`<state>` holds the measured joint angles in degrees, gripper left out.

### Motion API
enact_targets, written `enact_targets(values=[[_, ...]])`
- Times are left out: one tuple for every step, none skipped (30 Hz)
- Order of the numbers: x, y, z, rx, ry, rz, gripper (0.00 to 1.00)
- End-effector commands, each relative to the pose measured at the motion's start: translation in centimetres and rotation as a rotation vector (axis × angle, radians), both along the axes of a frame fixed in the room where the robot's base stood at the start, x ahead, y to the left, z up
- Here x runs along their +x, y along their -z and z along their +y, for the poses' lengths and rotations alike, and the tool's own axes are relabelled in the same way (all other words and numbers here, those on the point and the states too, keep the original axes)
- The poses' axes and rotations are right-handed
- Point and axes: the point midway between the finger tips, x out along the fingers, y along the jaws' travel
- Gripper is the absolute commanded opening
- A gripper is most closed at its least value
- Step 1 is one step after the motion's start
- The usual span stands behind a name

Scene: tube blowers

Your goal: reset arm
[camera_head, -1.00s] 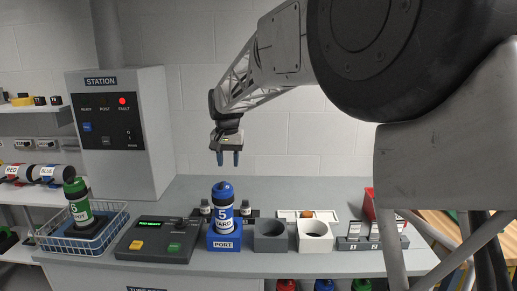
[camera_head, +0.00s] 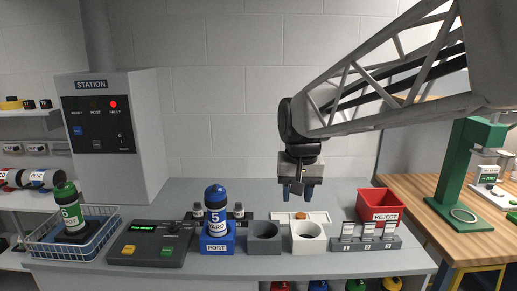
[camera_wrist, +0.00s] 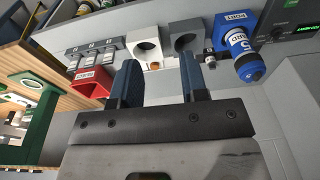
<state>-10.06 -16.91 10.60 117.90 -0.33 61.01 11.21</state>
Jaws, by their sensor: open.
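My gripper (camera_head: 298,190) is open and empty, hanging fingers-down above the back of the grey bench, over the area behind the white holder. Its two blue fingers also show in the wrist view (camera_wrist: 162,85), with nothing between them. A blue canister (camera_head: 216,208) labelled 5 stands upright in the blue PORT block (camera_head: 216,241). It also shows in the wrist view (camera_wrist: 244,55), at the right. A green canister (camera_head: 69,210) stands slightly tilted in the wire basket (camera_head: 45,252) at the left.
A grey station box (camera_head: 110,140) with a lit red FAULT light stands at the back left. A dark control panel (camera_head: 152,245) sits left of the port. A grey holder (camera_head: 264,240), white holder (camera_head: 308,238), slotted rack (camera_head: 364,242) and red REJECT bin (camera_head: 379,205) stand to the right.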

Motion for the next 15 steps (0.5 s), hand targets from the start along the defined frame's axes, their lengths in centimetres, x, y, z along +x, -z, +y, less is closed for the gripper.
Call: enact_targets(values=[[-1.5,0.2,-0.9,0.0,0.002,-0.007,0.4],[-2.3,0.3,-1.3,-0.001,0.002,-0.01,0.4],[-3.3,0.5,-2.0,-0.001,0.002,-0.016,0.4],[-4.1,0.7,-2.4,-0.002,0.004,-0.018,0.4],[-4.9,0.9,-2.8,-0.002,0.004,-0.023,0.4],[-6.0,1.2,-3.3,-0.003,0.003,-0.028,0.4],[-6.8,1.5,-3.7,-0.004,0.003,-0.031,0.4],[-7.6,1.7,-4.1,-0.004,0.004,-0.035,0.4],[-8.6,2.1,-4.6,-0.005,0.004,-0.039,0.4],[-9.5,2.3,-5.0,-0.006,0.005,-0.043,0.4],[-10.3,2.6,-5.3,-0.007,0.005,-0.046,0.4],[-11.3,3.0,-5.8,-0.008,0.005,-0.052,0.4],[-12.1,3.3,-6.1,-0.009,0.005,-0.056,0.4],[-12.9,3.6,-6.4,-0.011,0.005,-0.059,0.4],[-14.0,4.0,-6.8,-0.012,0.006,-0.064,0.4]])
